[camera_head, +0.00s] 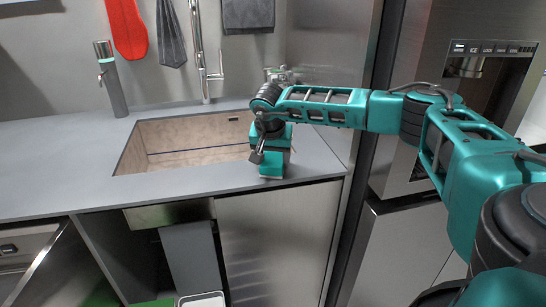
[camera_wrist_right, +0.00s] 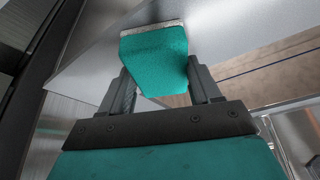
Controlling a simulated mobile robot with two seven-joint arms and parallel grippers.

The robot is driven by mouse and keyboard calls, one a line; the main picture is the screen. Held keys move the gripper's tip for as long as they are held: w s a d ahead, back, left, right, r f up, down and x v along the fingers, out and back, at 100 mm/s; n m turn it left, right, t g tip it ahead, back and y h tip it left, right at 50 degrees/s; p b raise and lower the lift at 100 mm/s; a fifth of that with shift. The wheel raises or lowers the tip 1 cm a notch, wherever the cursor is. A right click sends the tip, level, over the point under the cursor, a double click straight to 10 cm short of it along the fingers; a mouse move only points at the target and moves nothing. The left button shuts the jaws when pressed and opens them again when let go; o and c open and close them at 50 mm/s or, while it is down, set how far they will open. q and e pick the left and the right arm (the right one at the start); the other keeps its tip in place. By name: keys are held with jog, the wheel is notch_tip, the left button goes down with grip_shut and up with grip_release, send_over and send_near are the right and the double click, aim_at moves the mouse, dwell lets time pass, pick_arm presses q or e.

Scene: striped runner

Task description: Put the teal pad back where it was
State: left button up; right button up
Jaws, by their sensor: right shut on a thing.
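The teal pad (camera_wrist_right: 155,58), a block with a pale grey layer along its far edge, is between the two fingers of my right gripper (camera_wrist_right: 165,88) in the wrist view. The gripper is shut on it. In the head view the pad (camera_head: 270,167) shows below my right gripper (camera_head: 269,155), over the counter to the right of the sink, near the front edge. I cannot tell whether the pad touches the counter. My left gripper is not in view.
The sink basin (camera_head: 185,143) with its tall faucet (camera_head: 202,60) is left of the pad. A grey dispenser (camera_head: 110,82) stands at the back left. The grey counter (camera_head: 60,165) is clear on the left. A steel fridge (camera_head: 465,100) stands at the right.

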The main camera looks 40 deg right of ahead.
jog(key=o, duration=1.3)
jog(key=shift+f, duration=0.1)
